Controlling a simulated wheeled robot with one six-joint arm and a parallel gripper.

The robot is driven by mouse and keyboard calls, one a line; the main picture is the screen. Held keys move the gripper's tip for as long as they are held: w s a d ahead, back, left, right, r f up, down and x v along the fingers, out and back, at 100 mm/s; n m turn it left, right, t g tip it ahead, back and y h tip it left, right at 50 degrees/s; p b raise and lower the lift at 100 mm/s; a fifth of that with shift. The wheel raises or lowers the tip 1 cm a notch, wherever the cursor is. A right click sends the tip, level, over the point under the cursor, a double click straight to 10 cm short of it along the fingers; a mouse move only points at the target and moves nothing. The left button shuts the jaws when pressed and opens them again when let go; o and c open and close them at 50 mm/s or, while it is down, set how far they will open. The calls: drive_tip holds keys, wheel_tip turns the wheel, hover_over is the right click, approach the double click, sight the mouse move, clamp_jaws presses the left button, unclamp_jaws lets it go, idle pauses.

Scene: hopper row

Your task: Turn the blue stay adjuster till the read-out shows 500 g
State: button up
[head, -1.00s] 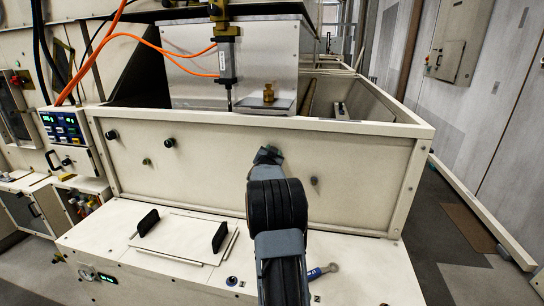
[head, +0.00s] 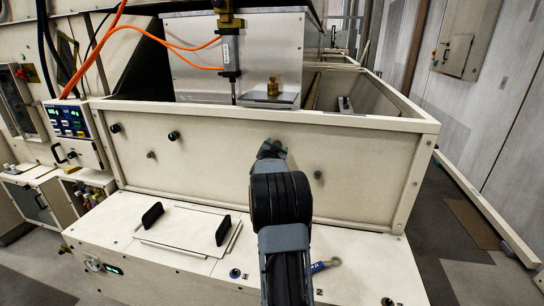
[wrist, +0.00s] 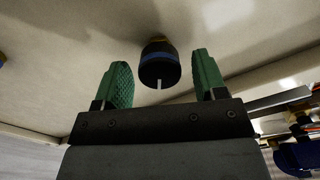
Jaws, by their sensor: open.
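In the wrist view a round black knob (wrist: 159,68) with a white pointer mark and a blue and yellow collar sticks out of the pale panel. It appears to be the blue stay adjuster. My gripper (wrist: 163,58) is open, with one green ridged finger on each side of the knob and a visible gap on both sides. In the head view my gripper (head: 271,149) is at the front panel of the hopper, and my arm hides the knob.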

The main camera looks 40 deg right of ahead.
drive_tip(key=b+v, duration=0.1)
drive_tip(key=v, duration=1.2)
idle(1.2)
